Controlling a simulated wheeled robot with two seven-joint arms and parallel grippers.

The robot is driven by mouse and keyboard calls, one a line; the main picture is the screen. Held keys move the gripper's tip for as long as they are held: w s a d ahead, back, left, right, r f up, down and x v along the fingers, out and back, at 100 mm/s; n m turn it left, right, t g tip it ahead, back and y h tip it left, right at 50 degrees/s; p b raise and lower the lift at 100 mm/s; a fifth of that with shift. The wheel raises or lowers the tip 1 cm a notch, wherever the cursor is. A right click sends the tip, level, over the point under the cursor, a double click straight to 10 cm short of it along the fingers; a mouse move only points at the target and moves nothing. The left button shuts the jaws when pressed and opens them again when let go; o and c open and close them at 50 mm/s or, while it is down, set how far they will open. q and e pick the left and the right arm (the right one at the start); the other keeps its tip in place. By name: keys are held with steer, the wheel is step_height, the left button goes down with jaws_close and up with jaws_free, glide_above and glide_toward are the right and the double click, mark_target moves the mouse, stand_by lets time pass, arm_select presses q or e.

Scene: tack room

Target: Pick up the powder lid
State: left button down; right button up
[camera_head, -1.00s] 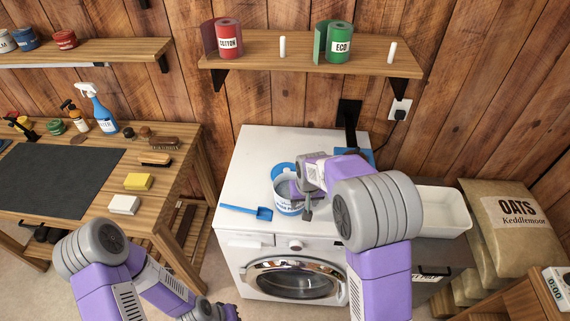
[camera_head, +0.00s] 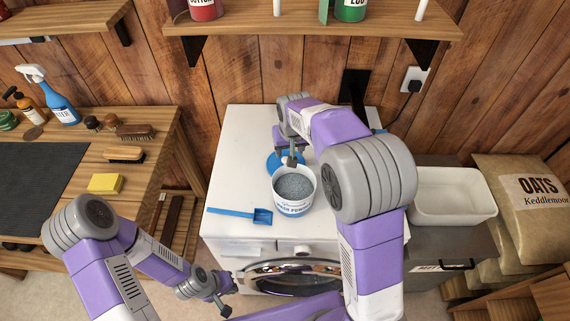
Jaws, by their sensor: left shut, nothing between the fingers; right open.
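The blue powder lid (camera_head: 273,165) lies on top of the white washing machine (camera_head: 232,165), just behind the powder tub. My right gripper (camera_head: 291,160) is open above the lid with its fingers pointing down, and it hides part of it. I cannot tell whether the fingers touch the lid. The white powder tub (camera_head: 294,206) stands uncovered, full of grey-blue powder. My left gripper (camera_head: 224,299) is shut and empty, low in front of the washing machine.
A blue scoop (camera_head: 240,214) lies left of the tub. A white bin (camera_head: 455,193) stands to the right beside oat sacks (camera_head: 535,200). The wooden bench (camera_head: 85,160) with brushes is at left. A shelf (camera_head: 270,22) overhangs the back.

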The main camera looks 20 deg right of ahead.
mark_target(286, 159)
steer(key=x, duration=0.3)
steer(key=shift+w+f+b, duration=0.1)
steer(key=shift+w+b, duration=0.2)
steer(key=shift+b, duration=0.05)
steer(key=shift+a+f, duration=0.1)
steer(key=shift+f, duration=0.2)
steer(key=b+x, duration=0.1)
steer(key=x, duration=0.3)
steer(key=shift+w+a+b, duration=0.1)
steer(key=shift+w+b, duration=0.1)
steer(key=shift+b, duration=0.15)
jaws_close()
